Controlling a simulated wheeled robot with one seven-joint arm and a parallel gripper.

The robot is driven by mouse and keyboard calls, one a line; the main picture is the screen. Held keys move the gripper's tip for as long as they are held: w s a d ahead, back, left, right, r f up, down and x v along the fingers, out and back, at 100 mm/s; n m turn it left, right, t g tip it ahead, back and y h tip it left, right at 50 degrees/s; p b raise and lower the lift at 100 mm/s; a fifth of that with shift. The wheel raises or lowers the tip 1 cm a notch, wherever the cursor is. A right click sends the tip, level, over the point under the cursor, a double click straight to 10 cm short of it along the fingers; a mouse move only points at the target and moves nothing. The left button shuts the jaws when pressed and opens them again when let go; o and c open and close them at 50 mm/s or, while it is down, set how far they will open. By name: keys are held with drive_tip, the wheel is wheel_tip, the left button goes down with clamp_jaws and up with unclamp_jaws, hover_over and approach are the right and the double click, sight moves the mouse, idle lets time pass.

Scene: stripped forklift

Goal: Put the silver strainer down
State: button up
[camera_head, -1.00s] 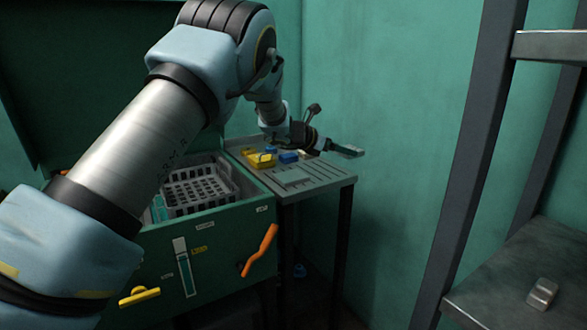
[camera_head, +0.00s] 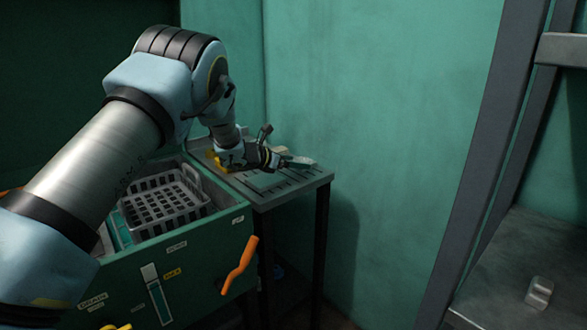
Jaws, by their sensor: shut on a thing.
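My gripper (camera_head: 279,162) is at the end of my arm, low over the small grey side table (camera_head: 316,181). It is shut on a small flat, silver-grey piece (camera_head: 301,162), which I take to be the silver strainer. The strainer sticks out to the right of the jaws, close above the slotted table top. I cannot tell whether it touches the top. My gripper hides part of it.
A green washer tub (camera_head: 205,235) with a grey basket (camera_head: 163,203) inside stands left of the table. An orange handle (camera_head: 240,266) sticks out in front. Yellow things (camera_head: 214,158) lie behind my wrist. A metal shelf (camera_head: 490,275) holds a small silver block (camera_head: 539,292).

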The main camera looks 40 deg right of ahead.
drive_tip(key=shift+f, duration=1.3)
drive_tip(key=o, duration=1.4)
drive_tip(key=b+v, duration=0.3)
drive_tip(key=v, duration=0.9)
